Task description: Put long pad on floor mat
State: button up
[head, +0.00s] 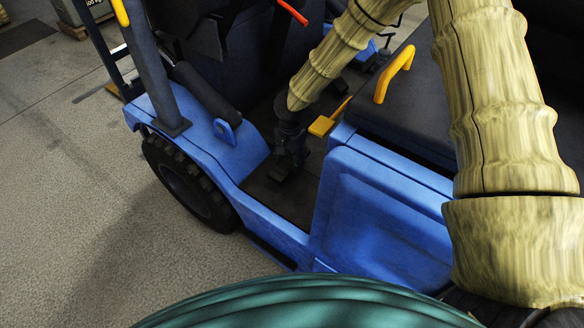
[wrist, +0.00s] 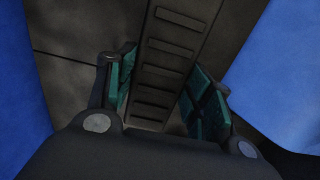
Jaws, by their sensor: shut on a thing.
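My gripper (head: 287,164) points down into the blue forklift's footwell in the head view. In the wrist view my gripper (wrist: 168,88) has its two green-lined fingers on either side of the long pad (wrist: 168,52), a dark strip with raised cross ribs. It is shut on the pad, which runs from between the fingers out past the top edge of the picture. The floor mat (head: 258,188) is the dark surface of the footwell, also below the pad in the wrist view (wrist: 66,78). I cannot tell whether the pad touches the mat.
The blue seat-side body panel (head: 385,215) stands right of the footwell. A yellow pedal-like part (head: 322,125) and a yellow handle (head: 394,74) are close to my arm. A black front wheel (head: 185,185) is at left. Open grey floor (head: 70,200) lies beyond it.

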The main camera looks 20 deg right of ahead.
aim_at(290, 167)
jog(key=shift+f, duration=2.15)
jog(key=shift+f, duration=0.1)
jog(key=o, duration=1.1)
notch_tip(290, 167, up, 12)
jog(key=shift+r+p, duration=0.1)
jog(key=shift+p, duration=0.25)
